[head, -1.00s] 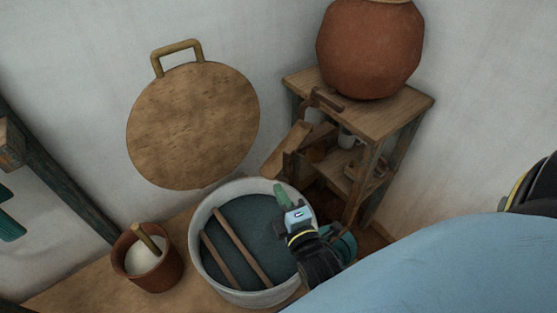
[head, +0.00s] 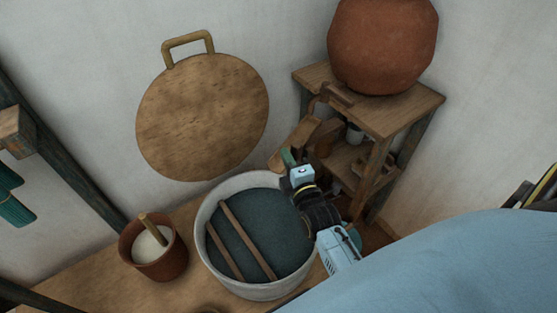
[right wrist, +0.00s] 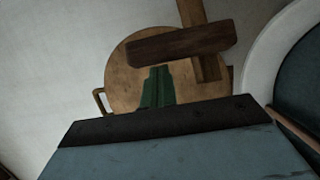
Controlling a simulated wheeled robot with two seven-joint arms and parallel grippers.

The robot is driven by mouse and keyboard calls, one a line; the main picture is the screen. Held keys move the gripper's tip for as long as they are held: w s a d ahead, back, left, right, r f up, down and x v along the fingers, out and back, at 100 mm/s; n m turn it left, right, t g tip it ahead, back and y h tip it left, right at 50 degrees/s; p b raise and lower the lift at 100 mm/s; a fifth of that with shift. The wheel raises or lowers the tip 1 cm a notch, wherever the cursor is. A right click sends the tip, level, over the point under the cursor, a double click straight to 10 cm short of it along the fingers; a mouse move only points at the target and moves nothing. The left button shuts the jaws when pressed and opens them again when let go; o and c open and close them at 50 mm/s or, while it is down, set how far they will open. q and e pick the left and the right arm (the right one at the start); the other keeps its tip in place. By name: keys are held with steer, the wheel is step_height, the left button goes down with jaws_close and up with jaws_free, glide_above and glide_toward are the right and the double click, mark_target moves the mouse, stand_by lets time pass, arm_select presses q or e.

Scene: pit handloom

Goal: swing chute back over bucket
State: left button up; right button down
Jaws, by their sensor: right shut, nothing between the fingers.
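The wooden chute (head: 302,136) slopes from beside the small stand down to the left, its lower end near the far right rim of the bucket, a pale round tub (head: 205,259) holding dark blue liquid. My right gripper (head: 287,158) is shut and empty, its green fingertips close to the chute's lower end; whether they touch is unclear. In the right wrist view the shut green fingers (right wrist: 157,88) point toward a dark wooden crosspiece (right wrist: 180,45) on a lighter bar, probably part of the chute. My left gripper is not in view.
Two sticks (head: 246,240) lie across the tub. A clay pot with white contents (head: 153,254) stands to its left. A round wooden lid (head: 202,118) leans on the wall. A large clay jar (head: 383,45) sits on the wooden stand (head: 415,103).

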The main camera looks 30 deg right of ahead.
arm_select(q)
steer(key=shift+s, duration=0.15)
arm_select(e)
steer(key=shift+s+d, duration=0.1)
steer(key=shift+d, duration=0.1)
steer(key=shift+s, duration=0.1)
